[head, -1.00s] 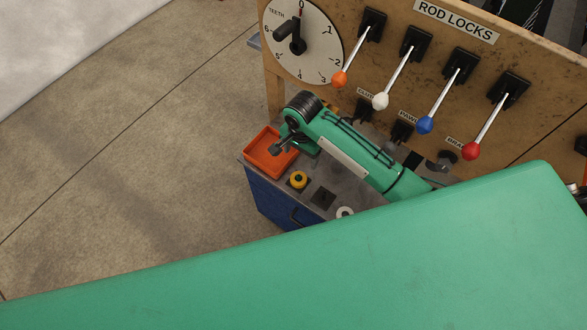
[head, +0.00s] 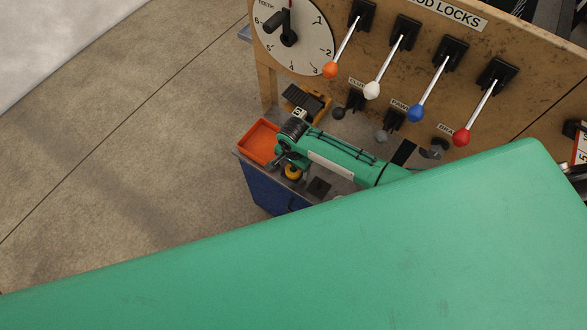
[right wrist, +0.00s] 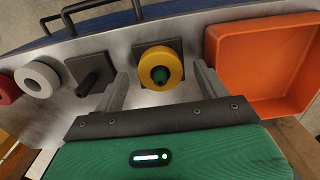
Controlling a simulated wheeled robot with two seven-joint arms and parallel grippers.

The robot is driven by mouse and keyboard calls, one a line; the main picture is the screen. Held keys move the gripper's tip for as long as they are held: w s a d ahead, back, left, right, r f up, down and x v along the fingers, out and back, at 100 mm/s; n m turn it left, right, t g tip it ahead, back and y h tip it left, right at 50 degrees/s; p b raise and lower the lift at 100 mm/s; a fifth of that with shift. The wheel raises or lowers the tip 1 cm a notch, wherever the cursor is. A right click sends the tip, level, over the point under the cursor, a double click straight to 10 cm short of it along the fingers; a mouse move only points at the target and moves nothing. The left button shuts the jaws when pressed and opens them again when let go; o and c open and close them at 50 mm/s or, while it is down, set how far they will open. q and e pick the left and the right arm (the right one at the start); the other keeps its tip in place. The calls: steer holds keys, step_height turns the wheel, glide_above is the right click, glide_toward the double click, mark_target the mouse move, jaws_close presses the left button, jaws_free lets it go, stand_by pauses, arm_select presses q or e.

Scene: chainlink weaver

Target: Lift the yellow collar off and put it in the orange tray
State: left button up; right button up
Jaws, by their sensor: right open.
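The yellow collar (right wrist: 146,72) sits around a green-tipped peg on a dark square plate in the right wrist view. It also shows in the head view (head: 293,173), partly covered by my gripper. My right gripper (head: 283,160) is open and empty, above the collar. In the right wrist view its two fingers (right wrist: 162,82) stand apart, one to each side of the collar; I cannot tell whether they touch it. The orange tray (head: 260,140) is empty and lies just left of the gripper in the head view. It also shows in the right wrist view (right wrist: 258,65). My left gripper is out of view.
In the right wrist view, a bare dark peg (right wrist: 93,77), a white ring (right wrist: 37,79) and a red ring (right wrist: 5,90) stand left of the collar. A board with several coloured levers (head: 415,112) rises behind the bench. A yellow device (head: 315,105) stands behind the gripper.

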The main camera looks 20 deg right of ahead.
steer(key=shift+f, duration=0.55)
steer(key=c, duration=1.2)
steer(key=shift+r, duration=0.1)
steer(key=shift+c, duration=0.2)
